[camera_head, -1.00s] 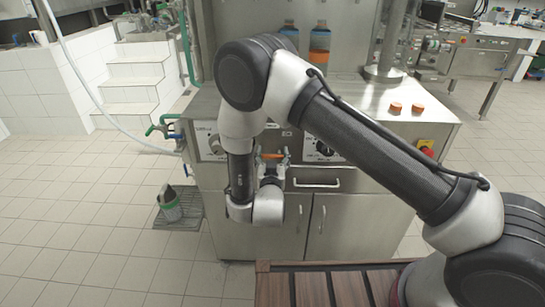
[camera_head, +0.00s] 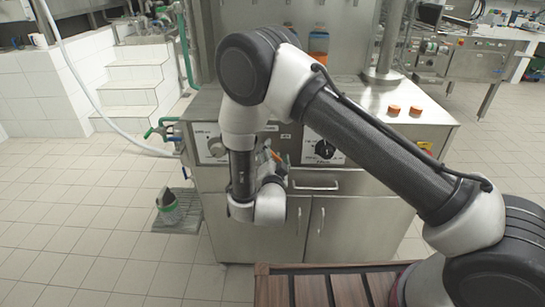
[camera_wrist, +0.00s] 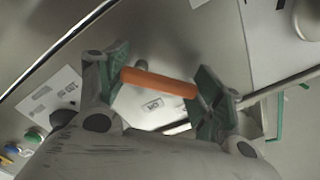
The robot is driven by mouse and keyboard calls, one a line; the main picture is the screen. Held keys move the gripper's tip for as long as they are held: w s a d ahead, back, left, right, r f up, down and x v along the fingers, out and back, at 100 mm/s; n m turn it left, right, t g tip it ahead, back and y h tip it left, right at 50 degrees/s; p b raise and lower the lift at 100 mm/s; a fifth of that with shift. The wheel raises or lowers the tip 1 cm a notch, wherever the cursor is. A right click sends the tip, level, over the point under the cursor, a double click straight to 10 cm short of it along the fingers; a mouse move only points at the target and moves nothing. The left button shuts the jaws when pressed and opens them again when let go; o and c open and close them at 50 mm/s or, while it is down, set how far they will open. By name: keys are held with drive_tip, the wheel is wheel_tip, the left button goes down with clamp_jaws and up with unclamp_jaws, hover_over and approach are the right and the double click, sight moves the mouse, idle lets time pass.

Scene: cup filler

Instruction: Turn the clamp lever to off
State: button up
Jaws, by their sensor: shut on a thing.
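The clamp lever (camera_wrist: 158,82) is an orange bar on the front of the steel machine. In the wrist view it spans between the green pads of my gripper (camera_wrist: 161,88), with its ends against them. In the head view a small orange part of the lever (camera_head: 276,156) shows tilted beside my gripper (camera_head: 270,163), which is mostly hidden by my wrist. My gripper is shut on the lever. A pale label plate (camera_wrist: 154,104) lies behind the lever; its writing is too small to read.
The steel machine (camera_head: 340,215) has a dial on each side of the lever, the right one black (camera_head: 324,149). A drawer handle (camera_head: 317,187) sits below right.

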drive_tip(key=m, duration=0.4)
drive_tip(key=shift+d+r+m, duration=0.2)
drive_tip(key=shift+d+m, duration=0.1)
drive_tip(key=shift+d, duration=0.1)
drive_tip(key=shift+d+m, duration=0.2)
drive_tip(key=shift+m, duration=0.8)
drive_tip(key=shift+d+m, duration=0.2)
drive_tip(key=shift+m, duration=0.8)
drive_tip(key=o, duration=1)
drive_tip(key=shift+o, duration=0.2)
drive_tip(key=shift+s, duration=0.1)
drive_tip(key=s, duration=0.7)
drive_tip(key=shift+s, duration=0.2)
drive_tip(key=shift+a, duration=0.1)
